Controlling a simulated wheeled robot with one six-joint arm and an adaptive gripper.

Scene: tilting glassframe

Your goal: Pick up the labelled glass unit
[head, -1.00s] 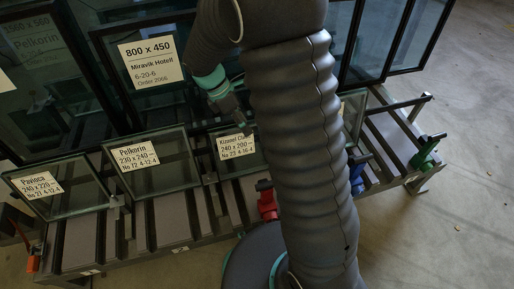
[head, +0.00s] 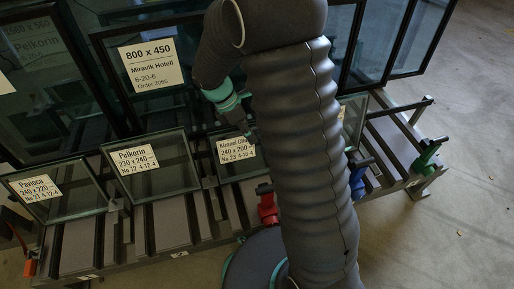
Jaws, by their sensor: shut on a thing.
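Several labelled glass units stand leaning on a slatted rack. The small unit labelled "Kizanel Clinic 240 x 200" (head: 236,150) is in the middle, partly hidden behind my arm. My gripper (head: 249,135) is at its top edge, shut on this unit; the fingertips are small and dark, and their exact contact is hard to see. The unit still leans in line with its neighbours. To its left stand the small unit labelled "Pelkorin 230 x 240" (head: 165,178) and the unit labelled "Pavloca 240 x 220" (head: 75,192).
Large dark-framed panes stand behind, one labelled "800 x 450 Miravik Hotell" (head: 150,62). Another small pane (head: 353,115) shows right of my arm. Red (head: 267,204), blue (head: 357,178) and green (head: 427,153) clamps sit along the rack's front (head: 170,254). Bare floor lies at right.

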